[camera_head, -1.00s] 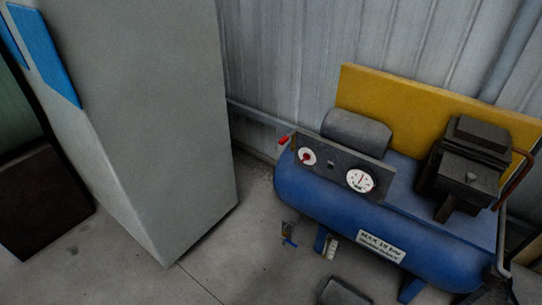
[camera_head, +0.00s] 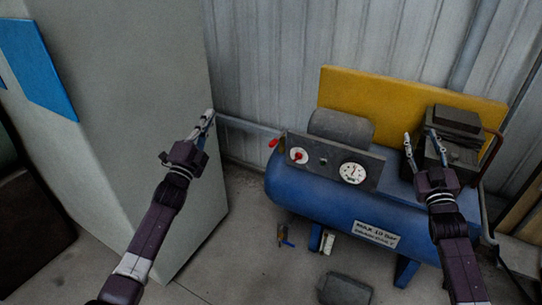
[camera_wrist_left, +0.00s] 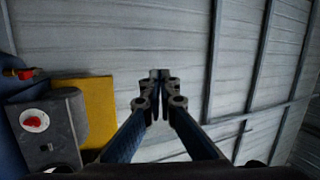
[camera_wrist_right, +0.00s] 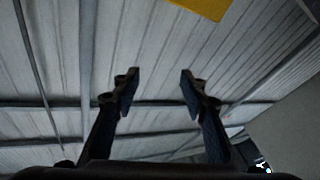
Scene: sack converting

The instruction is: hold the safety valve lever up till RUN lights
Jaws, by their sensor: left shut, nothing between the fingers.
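A red lever (camera_head: 273,143) sticks out at the left end of the blue air compressor's tank (camera_head: 300,190), beside the gauge panel. It also shows at the left edge of the left wrist view (camera_wrist_left: 22,74). I cannot tell which part is the RUN light; a small dark fitting (camera_head: 323,162) sits on the panel between the two gauges. My left gripper (camera_head: 209,118) is shut and empty, in the air left of the lever and apart from it. My right gripper (camera_head: 421,138) is open and empty; in the head view it overlaps the black motor block.
A tall grey cabinet (camera_head: 120,100) stands left of the compressor. A yellow panel (camera_head: 400,95) and a corrugated wall (camera_head: 270,60) are behind it. A blue-handled drain valve (camera_head: 285,240) hangs below the tank. A dark block (camera_head: 345,289) lies on the floor in front.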

